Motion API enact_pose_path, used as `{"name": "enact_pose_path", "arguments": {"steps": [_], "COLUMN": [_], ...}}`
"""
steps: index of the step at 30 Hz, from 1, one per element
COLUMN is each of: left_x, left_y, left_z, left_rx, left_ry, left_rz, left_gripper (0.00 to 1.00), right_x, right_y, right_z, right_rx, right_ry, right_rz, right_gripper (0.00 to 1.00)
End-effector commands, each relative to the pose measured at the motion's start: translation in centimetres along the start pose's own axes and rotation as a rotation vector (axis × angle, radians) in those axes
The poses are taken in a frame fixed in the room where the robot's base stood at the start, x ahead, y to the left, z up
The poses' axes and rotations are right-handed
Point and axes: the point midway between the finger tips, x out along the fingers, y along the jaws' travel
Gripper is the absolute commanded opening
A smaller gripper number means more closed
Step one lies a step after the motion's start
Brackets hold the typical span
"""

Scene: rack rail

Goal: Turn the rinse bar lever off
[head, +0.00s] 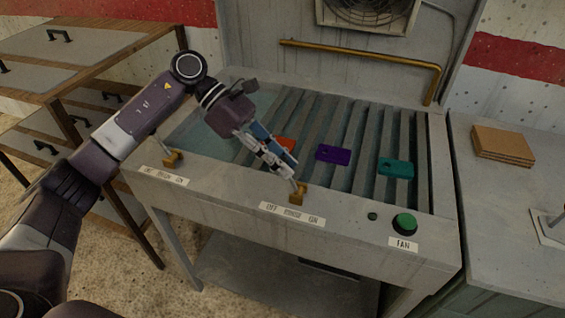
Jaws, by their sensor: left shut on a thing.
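The rinse bar lever (298,193) is a small brass fitting on the front rim of the metal trough, above a label (292,213) with OFF at the left and ON at the right. My left gripper (289,174) reaches down to it from the upper left and is shut on its handle. The fingers hide most of the handle, so its exact angle is hard to tell. My right gripper is out of view.
A similar brass lever (173,158) sits farther left on the rim. A green FAN button (404,223) is at the right. Orange (287,143), purple (332,154) and teal (396,168) pieces lie on the slats. A brass pipe (360,54) runs behind.

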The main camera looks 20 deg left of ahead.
Motion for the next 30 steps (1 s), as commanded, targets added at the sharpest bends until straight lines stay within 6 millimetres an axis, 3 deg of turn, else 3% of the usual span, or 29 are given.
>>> {"name": "enact_pose_path", "arguments": {"steps": [6, 7, 11, 22, 30], "left_x": [-0.2, -0.2, -0.1, -0.6, -5.5], "left_y": [0.1, 0.1, 0.1, 0.1, 0.1], "left_z": [0.2, 0.2, 0.1, 0.0, 0.1], "left_rx": [-0.001, -0.001, -0.001, -0.002, -0.002], "left_ry": [-0.005, -0.005, -0.003, -0.001, -0.002], "left_rz": [0.006, 0.006, 0.004, 0.003, 0.007], "left_gripper": [0.00, 0.23, 0.37, 0.38, 0.38], "right_x": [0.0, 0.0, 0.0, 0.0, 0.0], "right_y": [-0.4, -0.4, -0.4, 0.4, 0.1], "right_z": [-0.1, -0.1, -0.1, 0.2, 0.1], "right_rx": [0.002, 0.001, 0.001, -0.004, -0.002], "right_ry": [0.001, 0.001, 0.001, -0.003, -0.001], "right_rz": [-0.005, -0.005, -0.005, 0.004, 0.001], "right_gripper": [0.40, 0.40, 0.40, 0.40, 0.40]}}
